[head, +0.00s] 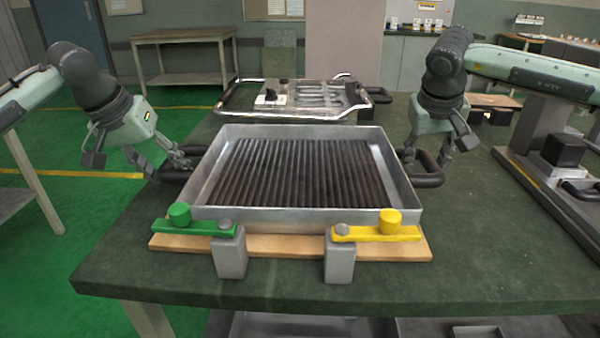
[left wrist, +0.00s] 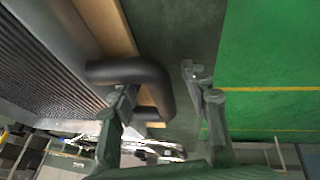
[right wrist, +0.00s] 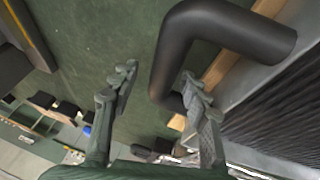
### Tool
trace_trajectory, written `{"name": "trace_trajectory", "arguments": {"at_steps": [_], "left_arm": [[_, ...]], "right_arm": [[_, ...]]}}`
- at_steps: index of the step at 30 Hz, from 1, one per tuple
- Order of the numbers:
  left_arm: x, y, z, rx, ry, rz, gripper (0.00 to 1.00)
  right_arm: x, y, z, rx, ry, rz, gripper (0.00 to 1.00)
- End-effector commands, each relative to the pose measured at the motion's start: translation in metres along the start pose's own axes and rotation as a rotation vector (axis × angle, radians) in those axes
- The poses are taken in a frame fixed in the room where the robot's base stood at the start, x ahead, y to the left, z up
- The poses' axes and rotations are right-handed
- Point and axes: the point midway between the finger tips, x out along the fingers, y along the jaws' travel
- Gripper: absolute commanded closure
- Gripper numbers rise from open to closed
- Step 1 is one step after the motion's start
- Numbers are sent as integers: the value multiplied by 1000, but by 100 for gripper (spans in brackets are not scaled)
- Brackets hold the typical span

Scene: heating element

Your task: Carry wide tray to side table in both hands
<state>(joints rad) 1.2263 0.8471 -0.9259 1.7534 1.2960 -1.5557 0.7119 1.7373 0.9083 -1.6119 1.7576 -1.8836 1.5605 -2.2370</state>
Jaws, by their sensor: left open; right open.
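The wide tray (head: 300,216) is a shallow grey metal pan with a dark ribbed inside, lying on a wooden board on the green workbench. A black looped handle sticks out on each side. My left gripper (head: 168,167) is open at the left handle (head: 176,177); in the left wrist view the handle's outer bar (left wrist: 160,95) lies between the spread fingers. My right gripper (head: 428,158) is open at the right handle (head: 430,178); in the right wrist view its bar (right wrist: 172,55) passes between the fingers. A wooden-topped table (head: 185,36) stands at the back left.
A green clamp bar (head: 200,228) and a yellow one (head: 370,234) lie across the board's front on grey posts (head: 340,262). A framed metal unit (head: 310,100) with handles sits behind the tray. The bench (head: 500,270) is bare at front right. Green floor is open at left.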

Motion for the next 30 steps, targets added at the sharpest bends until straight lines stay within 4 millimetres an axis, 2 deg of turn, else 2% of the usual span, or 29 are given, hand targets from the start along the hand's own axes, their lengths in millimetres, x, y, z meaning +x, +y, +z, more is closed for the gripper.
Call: {"name": "trace_trajectory", "arguments": {"at_steps": [5,16,30], "left_arm": [[0,0,0,0,0,0,54],[0,0,0,0,0,0,100],[-1,0,0,-1,0,-1,100]], "right_arm": [[0,0,0,0,0,0,54],[0,0,0,0,-1,0,100],[0,0,0,1,-1,1,100]]}}
